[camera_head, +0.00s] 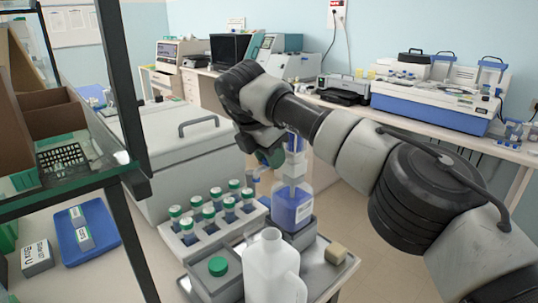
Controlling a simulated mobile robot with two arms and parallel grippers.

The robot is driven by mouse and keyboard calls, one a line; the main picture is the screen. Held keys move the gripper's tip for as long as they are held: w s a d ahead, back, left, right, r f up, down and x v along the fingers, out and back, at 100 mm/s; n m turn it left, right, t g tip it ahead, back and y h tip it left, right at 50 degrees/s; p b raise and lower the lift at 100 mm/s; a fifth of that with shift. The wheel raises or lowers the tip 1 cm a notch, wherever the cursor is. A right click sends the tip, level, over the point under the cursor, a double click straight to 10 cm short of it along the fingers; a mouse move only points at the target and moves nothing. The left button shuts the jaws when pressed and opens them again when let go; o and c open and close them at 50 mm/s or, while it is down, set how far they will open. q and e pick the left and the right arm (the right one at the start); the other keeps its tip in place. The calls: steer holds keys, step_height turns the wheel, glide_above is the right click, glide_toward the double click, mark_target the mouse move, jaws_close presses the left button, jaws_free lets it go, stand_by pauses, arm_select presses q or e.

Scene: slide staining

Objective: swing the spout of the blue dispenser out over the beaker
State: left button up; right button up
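The blue dispenser (291,208) is a clear bottle of blue liquid with a white and blue pump head (295,143). It stands upright in a grey holder on a trolley. A small blue part beside its neck (254,178), at the left, may be the spout. My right gripper (262,143) comes in from the right and hangs beside the pump head. Its fingers are dark and partly hidden, so I cannot tell whether they are open or touch the dispenser. A white translucent jug with a handle (268,268) stands in front; no other beaker is clear. My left gripper is not in view.
A white rack (190,250) of green-capped bottles stands left of the dispenser. A grey block with a green cap (218,268) and a tan block (335,253) are near the jug. A dark-framed glass shelf (70,190) stands at left. A bench with instruments (430,122) runs behind.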

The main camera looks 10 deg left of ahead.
steer(key=shift+o, duration=1.2)
steer(key=shift+r, duration=0.1)
steer(key=p+v, duration=0.6)
steer(key=v, duration=0.4)
steer(key=shift+s+r, duration=0.2)
steer(key=shift+r, duration=0.05)
